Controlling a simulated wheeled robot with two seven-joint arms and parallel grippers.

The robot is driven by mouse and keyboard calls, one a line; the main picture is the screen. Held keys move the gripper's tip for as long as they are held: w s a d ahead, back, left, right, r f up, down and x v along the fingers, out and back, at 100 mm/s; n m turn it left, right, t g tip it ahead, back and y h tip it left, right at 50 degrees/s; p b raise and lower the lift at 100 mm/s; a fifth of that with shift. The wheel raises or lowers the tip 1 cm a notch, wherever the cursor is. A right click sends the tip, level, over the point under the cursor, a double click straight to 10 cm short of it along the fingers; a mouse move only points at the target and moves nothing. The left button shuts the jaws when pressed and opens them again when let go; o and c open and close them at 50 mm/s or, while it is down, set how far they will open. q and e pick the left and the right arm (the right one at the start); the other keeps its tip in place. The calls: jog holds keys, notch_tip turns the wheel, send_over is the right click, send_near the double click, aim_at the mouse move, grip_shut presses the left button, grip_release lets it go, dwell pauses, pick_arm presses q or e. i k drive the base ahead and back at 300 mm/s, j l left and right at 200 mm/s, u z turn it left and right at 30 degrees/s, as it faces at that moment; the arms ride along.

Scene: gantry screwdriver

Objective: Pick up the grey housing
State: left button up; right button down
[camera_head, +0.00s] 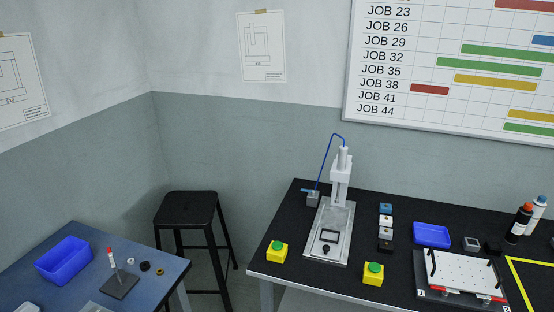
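A small grey box-shaped part (471,243), which looks like the grey housing, sits on the black bench (285,233) at the right. It lies just right of a blue tray (432,235). A similar black part (492,248) is close to its right side. The screwdriver gantry (340,190) stands upright on its plate near the middle of the bench, with a blue hose looping to a small block. Neither of my grippers is in view.
Two yellow boxes with green buttons (277,252) (373,273) stand along the bench's front. A white perforated fixture (464,273) and bottles (520,222) are at right. A black stool (186,208) stands between the bench and a blue table (75,245).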

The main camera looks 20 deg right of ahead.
aim_at(383, 234)
jog(key=z, duration=1.4)
jog(key=i+l+u, duration=0.3)
jog(key=l, duration=0.3)
jog(key=i+l+u, duration=0.3)
jog(key=l, duration=0.4)
jog(key=i+l+u, duration=0.15)
jog(key=l, duration=0.25)
jog(key=i+l+u, duration=0.15)
jog(key=l, duration=0.25)
